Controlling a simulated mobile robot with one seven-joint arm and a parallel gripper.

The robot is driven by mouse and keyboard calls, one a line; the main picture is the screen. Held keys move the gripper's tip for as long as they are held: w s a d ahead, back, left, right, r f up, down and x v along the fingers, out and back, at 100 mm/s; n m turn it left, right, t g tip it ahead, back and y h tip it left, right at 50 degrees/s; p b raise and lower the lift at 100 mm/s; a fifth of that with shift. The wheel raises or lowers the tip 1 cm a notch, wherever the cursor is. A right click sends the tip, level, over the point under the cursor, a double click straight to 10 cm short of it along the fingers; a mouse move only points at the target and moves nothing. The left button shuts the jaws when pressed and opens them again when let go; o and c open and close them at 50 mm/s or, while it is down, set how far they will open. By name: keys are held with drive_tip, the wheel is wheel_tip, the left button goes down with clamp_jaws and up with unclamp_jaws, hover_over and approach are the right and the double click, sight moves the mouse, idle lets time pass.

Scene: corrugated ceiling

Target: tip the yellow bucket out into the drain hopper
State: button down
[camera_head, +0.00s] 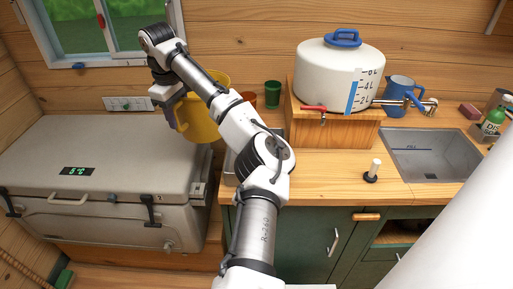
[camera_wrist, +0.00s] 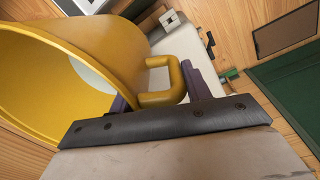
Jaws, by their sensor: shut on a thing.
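The yellow bucket (camera_head: 203,122) hangs in the air between the grey cooler and the counter, partly behind my arm. In the wrist view the bucket (camera_wrist: 112,45) shows its wide mouth at the left and its side handle (camera_wrist: 165,97) between my purple fingers. My gripper (camera_head: 171,108) is shut on this handle, at the bucket's left side; it also shows in the wrist view (camera_wrist: 162,92). A pale patch shows by the bucket's mouth; I cannot tell if it is contents. A steel basin edge (camera_head: 229,163) shows beside my arm, mostly hidden; I cannot tell if it is the drain hopper.
The cooler (camera_head: 110,150) stands at the left. Green (camera_head: 272,94) and brown cups stand behind my arm. A white tank (camera_head: 335,75) with a red tap sits on a wooden box. A blue jug (camera_head: 400,92), a steel sink (camera_head: 432,153) and a stopper (camera_head: 372,172) are at the right.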

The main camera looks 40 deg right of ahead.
sight(197, 123)
drive_tip(key=shift+r, duration=0.2)
drive_tip(key=shift+s+d+r+t+y, duration=0.1)
drive_tip(key=shift+s+d+t+y, duration=0.35)
drive_tip(key=shift+t, duration=0.45)
drive_tip(key=shift+s+d+f+t+y, duration=0.4)
drive_tip(key=shift+s+f+t+y, duration=0.1)
drive_tip(key=shift+s+f+t, duration=0.25)
drive_tip(key=shift+s+d+f+t+y, duration=0.45)
drive_tip(key=shift+s+f+t, duration=0.2)
drive_tip(key=shift+t, duration=0.2)
drive_tip(key=shift+s+d+f+t+y+b, duration=0.25)
drive_tip(key=shift+s+t+b, duration=0.25)
drive_tip(key=shift+b, duration=0.3)
drive_tip(key=shift+s+r, duration=0.1)
drive_tip(key=shift+r, duration=0.2)
drive_tip(key=shift+s+b, duration=0.1)
drive_tip(key=shift+b, duration=0.3)
